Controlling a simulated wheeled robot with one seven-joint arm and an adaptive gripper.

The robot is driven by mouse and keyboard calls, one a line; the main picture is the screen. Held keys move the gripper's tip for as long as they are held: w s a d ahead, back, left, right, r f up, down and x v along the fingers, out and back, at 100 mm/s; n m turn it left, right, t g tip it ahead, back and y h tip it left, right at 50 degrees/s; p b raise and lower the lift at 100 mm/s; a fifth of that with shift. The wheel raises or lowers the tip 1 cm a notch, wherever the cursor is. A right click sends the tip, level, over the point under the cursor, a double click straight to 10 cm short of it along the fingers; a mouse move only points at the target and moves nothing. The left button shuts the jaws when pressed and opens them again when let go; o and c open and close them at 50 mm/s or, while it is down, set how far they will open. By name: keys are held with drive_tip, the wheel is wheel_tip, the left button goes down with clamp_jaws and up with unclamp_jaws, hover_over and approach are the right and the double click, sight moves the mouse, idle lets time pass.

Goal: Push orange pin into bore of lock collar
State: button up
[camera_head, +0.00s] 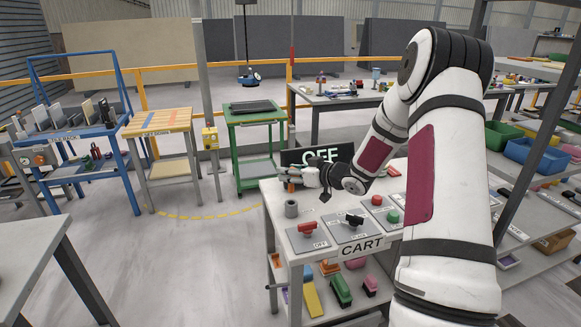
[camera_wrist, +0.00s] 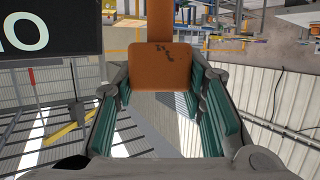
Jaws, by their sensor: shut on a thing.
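My gripper (camera_head: 292,177) is level above the left end of the cart in the head view, pointing left. In the wrist view its green-padded fingers (camera_wrist: 160,77) are shut on the orange pin (camera_wrist: 160,66), by its square block-like head. A narrower orange part runs on from the head to the top edge of that view. The collar does not show in the wrist view.
The cart top (camera_head: 275,228) carries a panel with a red handle (camera_head: 306,228), a panel with a black handle (camera_head: 354,219) and push-button boxes. A dark sign (camera_head: 319,154) stands behind my gripper. A green table (camera_head: 254,112) is farther back. Open floor lies left of the cart.

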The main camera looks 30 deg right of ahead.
sight(292, 192)
drive_tip(key=shift+f+b, duration=0.4)
drive_tip(key=shift+f, duration=1)
drive_tip(key=shift+p, duration=0.75)
idle(0.9)
drive_tip(key=shift+f+b, duration=1.05)
drive_tip(key=shift+f, duration=1.8)
drive_tip(key=o, duration=1.4)
drive_tip(key=shift+s+d, duration=0.1)
drive_tip(key=v, duration=1.1)
drive_tip(key=shift+s+r, duration=0.15)
drive_tip(key=shift+s, duration=0.2)
